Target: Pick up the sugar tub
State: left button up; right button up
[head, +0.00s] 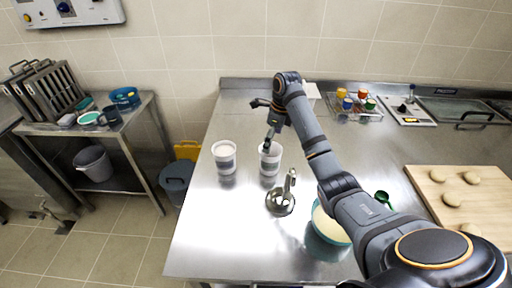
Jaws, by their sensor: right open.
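Two white tubs with grey label bands stand upright on the steel counter in the head view, a left tub (224,158) and a right tub (270,161). The labels are too small to read, so I cannot tell which is the sugar tub. My right gripper (265,129) is open, above and behind the right tub. One fingertip overlaps that tub's rim in the picture; I cannot tell whether it touches. My left gripper is not in view.
A metal scoop or ladle (281,200) lies in front of the tubs. A teal bowl (326,228) of pale contents sits partly under my right arm. A wooden board (440,190) with dough pieces is at right. A rack of small jars (355,105) stands behind. The counter's left front is clear.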

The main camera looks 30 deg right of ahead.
aim_at(268, 158)
jog(key=f, duration=0.3)
jog(key=f+p, duration=0.1)
jog(key=f, duration=0.1)
jog(key=shift+s+a+f, duration=0.1)
jog(key=shift+a, duration=0.2)
jog(key=f, duration=0.2)
jog(key=w+f+p, duration=0.1)
jog(key=f, duration=0.1)
jog(key=shift+f, duration=0.25)
jog(key=c, duration=0.9)
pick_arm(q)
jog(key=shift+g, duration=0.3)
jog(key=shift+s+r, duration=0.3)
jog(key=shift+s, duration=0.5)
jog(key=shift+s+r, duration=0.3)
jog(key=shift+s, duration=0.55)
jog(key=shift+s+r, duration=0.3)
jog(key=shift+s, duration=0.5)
pick_arm(e)
jog(key=shift+s+a+r, duration=0.1)
jog(key=c, duration=0.4)
jog(key=shift+r, duration=0.1)
